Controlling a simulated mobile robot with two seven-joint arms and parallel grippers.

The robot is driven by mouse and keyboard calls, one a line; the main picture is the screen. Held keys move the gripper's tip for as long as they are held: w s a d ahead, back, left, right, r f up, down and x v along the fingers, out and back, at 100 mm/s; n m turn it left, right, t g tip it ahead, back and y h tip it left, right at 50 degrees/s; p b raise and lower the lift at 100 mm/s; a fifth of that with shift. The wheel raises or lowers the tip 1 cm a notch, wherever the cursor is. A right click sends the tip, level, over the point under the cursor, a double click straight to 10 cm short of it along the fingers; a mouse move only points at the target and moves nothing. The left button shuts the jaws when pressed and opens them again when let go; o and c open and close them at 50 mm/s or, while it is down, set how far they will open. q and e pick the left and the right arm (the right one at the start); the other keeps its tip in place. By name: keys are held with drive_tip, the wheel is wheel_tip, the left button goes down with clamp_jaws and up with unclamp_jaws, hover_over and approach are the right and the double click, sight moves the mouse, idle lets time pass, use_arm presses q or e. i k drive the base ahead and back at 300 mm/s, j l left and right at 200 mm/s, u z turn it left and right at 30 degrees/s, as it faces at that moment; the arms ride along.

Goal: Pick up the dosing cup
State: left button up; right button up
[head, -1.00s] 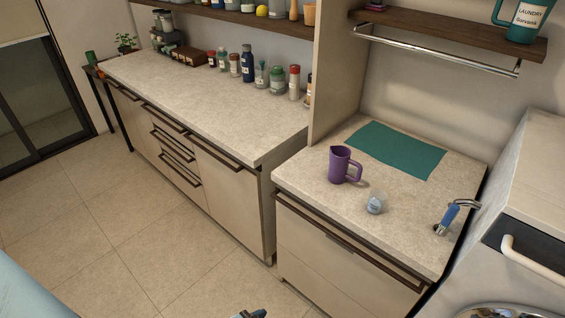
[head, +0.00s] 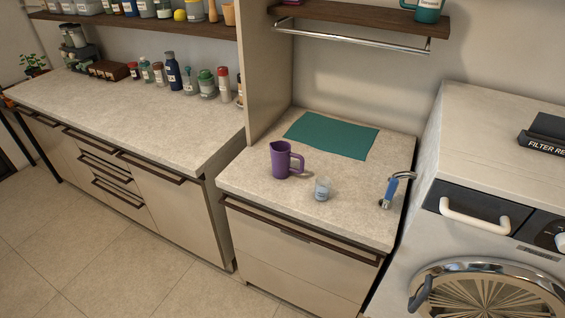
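A small clear cup (head: 322,189), which looks like the dosing cup, stands upright near the front of the right-hand counter (head: 262,193). A purple pitcher (head: 281,160) with its handle toward the right stands just behind and to the left of it, apart from it. Neither of my grippers shows in the head view now, so nothing is seen holding the cup.
A blue-handled metal tool (head: 391,190) is on the counter right of the cup. A teal mat (head: 331,135) lies behind. A washing machine (head: 490,205) stands to the right, a divider panel (head: 268,75) at the left. Several bottles (head: 206,83) line the longer counter.

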sight(323, 184)
drive_tip(key=i+j+z, duration=0.55)
drive_tip(key=i+j, duration=0.15)
drive_tip(key=j, duration=0.25)
drive_tip(key=i+j+z, duration=0.2)
drive_tip(key=j, duration=0.15)
drive_tip(key=i+j+z, duration=0.2)
drive_tip(key=j, duration=0.2)
